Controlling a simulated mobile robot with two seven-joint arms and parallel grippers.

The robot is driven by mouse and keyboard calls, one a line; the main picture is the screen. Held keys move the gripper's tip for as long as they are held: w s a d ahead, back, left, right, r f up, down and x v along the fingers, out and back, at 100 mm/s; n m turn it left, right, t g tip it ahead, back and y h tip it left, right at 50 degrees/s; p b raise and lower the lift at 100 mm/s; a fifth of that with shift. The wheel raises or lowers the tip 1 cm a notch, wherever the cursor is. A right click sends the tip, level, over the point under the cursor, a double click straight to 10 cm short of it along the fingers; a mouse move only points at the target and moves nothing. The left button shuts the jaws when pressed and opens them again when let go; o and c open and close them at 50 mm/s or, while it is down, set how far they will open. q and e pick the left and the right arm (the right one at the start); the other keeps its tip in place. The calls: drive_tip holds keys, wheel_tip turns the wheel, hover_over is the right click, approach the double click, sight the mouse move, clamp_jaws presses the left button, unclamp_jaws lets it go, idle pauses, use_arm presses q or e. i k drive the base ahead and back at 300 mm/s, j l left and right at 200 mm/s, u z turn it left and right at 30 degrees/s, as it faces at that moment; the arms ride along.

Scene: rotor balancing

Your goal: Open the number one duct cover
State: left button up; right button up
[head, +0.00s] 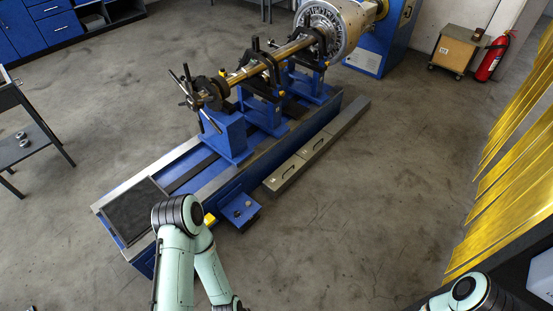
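A low grey duct runs along the floor beside the blue balancing machine. Its near cover (285,176) and the middle cover (316,145) each show a small dark handle slot and lie flat, shut. A longer grey section (348,115) continues toward the back. No number on the covers can be read from here. My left arm comes in at the bottom, left of the duct, with its lower end cut off by the bottom edge. My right arm shows only at the bottom right corner. Neither gripper's fingers are in view, and neither arm touches the duct.
The blue machine bed (215,180) carries a long rotor shaft (270,65) on stands. A blue pedal box (240,210) sticks out near the duct's near end. Yellow strips (515,150) hang at the right. The floor right of the duct is clear.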

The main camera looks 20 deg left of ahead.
sight(281, 175)
drive_tip(key=i+z, duration=0.15)
drive_tip(key=i, duration=0.55)
drive_tip(key=i+j+z, duration=0.15)
drive_tip(key=i, duration=0.55)
drive_tip(key=i+l+u, duration=0.1)
drive_tip(key=i+u, duration=0.15)
drive_tip(key=u, duration=0.2)
drive_tip(key=i+l+u, duration=0.2)
drive_tip(key=u, duration=0.2)
drive_tip(key=i+l+u, duration=0.2)
drive_tip(key=u, duration=0.25)
drive_tip(key=i+l+u, duration=0.3)
drive_tip(key=u, duration=0.2)
drive_tip(key=i+l+u, duration=0.2)
drive_tip(key=l+u, duration=0.25)
drive_tip(key=i+l+u, duration=0.25)
drive_tip(key=i+l, duration=0.05)
drive_tip(key=i, duration=0.05)
